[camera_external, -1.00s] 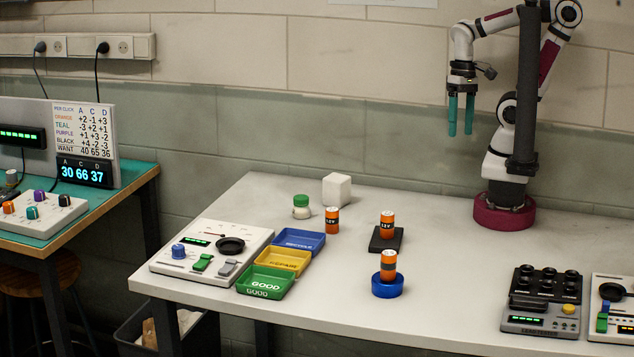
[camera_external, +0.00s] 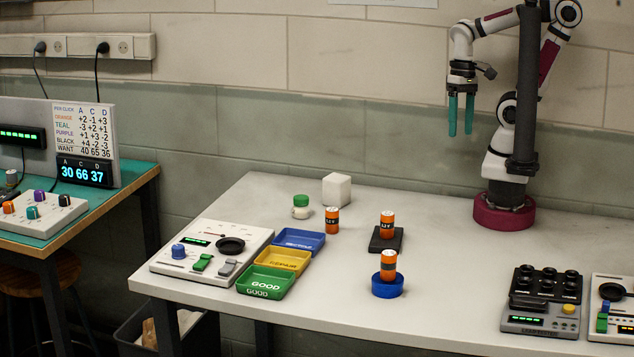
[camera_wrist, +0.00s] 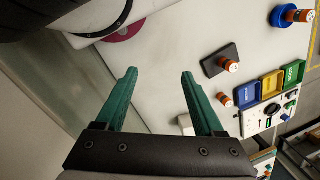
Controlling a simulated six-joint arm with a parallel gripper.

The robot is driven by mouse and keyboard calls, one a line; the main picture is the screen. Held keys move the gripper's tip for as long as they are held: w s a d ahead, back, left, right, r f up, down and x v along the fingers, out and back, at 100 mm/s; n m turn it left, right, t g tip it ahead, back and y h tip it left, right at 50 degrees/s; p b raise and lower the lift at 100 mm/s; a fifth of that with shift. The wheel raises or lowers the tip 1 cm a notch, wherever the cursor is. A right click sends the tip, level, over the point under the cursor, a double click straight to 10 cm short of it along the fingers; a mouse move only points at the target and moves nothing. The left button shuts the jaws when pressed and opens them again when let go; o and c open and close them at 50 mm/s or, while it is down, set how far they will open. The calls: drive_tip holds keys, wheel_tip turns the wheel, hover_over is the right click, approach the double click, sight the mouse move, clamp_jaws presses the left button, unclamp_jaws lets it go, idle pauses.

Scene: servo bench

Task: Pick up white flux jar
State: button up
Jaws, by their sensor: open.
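The white flux jar (camera_external: 301,207) with a green lid stands upright on the white table (camera_external: 330,290), toward its back left, in the external view. A white cube stands behind it and an orange can beside it. I cannot make out the jar in the wrist view. My gripper (camera_external: 461,116) is open and empty, with teal fingers pointing down, high above the table and well to the right of the jar. The spread fingers also show in the wrist view (camera_wrist: 160,74).
A white cube (camera_external: 337,189) and an orange can (camera_external: 332,219) stand near the jar. Another can stands on a black pad (camera_external: 395,240), another on a blue round holder (camera_external: 387,287). Blue (camera_external: 299,239), yellow (camera_external: 284,261) and green (camera_external: 265,282) trays lie beside a control panel (camera_external: 212,252).

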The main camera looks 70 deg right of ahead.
drive_tip(key=shift+o, duration=0.3)
drive_tip(key=shift+o, duration=0.7)
drive_tip(key=n+t+h, duration=0.2)
drive_tip(key=n+t, duration=0.4)
drive_tip(key=t, duration=0.6)
approach(300, 197)
drive_tip(key=x, duration=1.3)
drive_tip(key=shift+d+f, duration=0.1)
drive_tip(key=shift+d, duration=0.1)
clamp_jaws()
